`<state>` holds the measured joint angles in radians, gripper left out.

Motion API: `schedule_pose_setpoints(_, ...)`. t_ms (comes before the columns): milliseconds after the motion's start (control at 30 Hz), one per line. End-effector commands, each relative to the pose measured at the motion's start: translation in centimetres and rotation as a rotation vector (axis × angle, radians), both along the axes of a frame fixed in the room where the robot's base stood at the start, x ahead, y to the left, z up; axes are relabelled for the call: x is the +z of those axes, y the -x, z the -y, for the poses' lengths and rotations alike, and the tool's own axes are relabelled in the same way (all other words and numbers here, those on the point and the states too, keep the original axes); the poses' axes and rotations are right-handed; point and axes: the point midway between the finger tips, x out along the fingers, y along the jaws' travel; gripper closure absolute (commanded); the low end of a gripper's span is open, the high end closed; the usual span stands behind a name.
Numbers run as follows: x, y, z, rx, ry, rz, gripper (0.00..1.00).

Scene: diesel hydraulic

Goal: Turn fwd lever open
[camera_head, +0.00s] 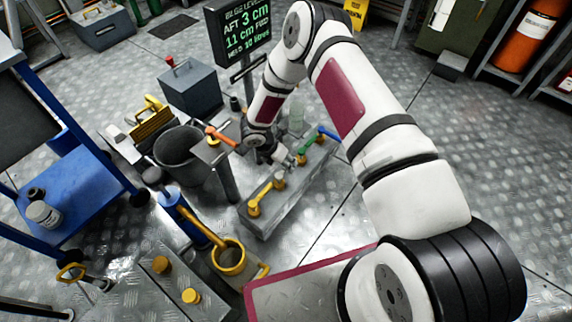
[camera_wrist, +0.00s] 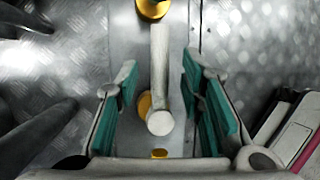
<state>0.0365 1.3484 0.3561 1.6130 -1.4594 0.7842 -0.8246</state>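A grey valve block (camera_head: 262,213) stands on the floor with several coloured levers on top. A yellow lever (camera_head: 261,196) is at its near end; a green one (camera_head: 304,154) and a blue one (camera_head: 326,134) are toward the far end. A pale lever (camera_wrist: 160,65) on a yellow base shows in the wrist view, between the teal-padded fingers. My gripper (camera_wrist: 164,80) is open, one finger on each side of this lever, with visible gaps. I see no label telling which lever is fwd. In the head view my gripper (camera_head: 272,152) is over the block's middle, partly hidden by my arm.
A post with an orange handle (camera_head: 222,137) and a dark bucket (camera_head: 180,152) stand left of the block. A yellow-handled pump (camera_head: 229,257) stands near its close end. A display (camera_head: 241,32) reads AFT 3 cm and 11 cm. Floor right of the block is clear.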

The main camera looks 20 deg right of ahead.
Motion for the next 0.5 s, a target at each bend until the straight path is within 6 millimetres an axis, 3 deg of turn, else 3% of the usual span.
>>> schedule_pose_setpoints(367,-0.62,-0.08,0.27,0.001,0.0,0.001,0.65)
schedule_pose_setpoints(400,-0.62,-0.08,0.27,0.001,0.0,0.001,0.67)
schedule_pose_setpoints(500,-0.62,-0.07,0.27,0.0,-0.001,0.001,0.89)
